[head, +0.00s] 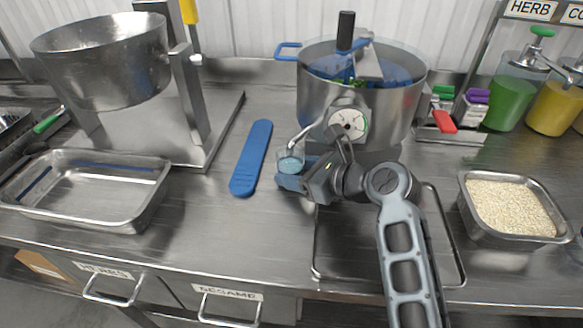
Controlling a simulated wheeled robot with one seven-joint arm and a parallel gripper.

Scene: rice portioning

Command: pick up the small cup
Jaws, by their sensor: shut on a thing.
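The small cup (290,162) is clear with a light blue tint, on the counter left of the big pot. My gripper (290,178) is shut on the small cup, with blue fingers around its lower part. The cup looks upright. The fingers hide part of it, and I cannot tell whether it touches the counter.
A blue flat paddle (251,158) lies just left of the cup. A steel pot (320,105) with a gauge stands behind. A tray of rice (510,236) is at right, an empty steel pan (90,215) at left. A tilted steel bowl (100,60) stands back left.

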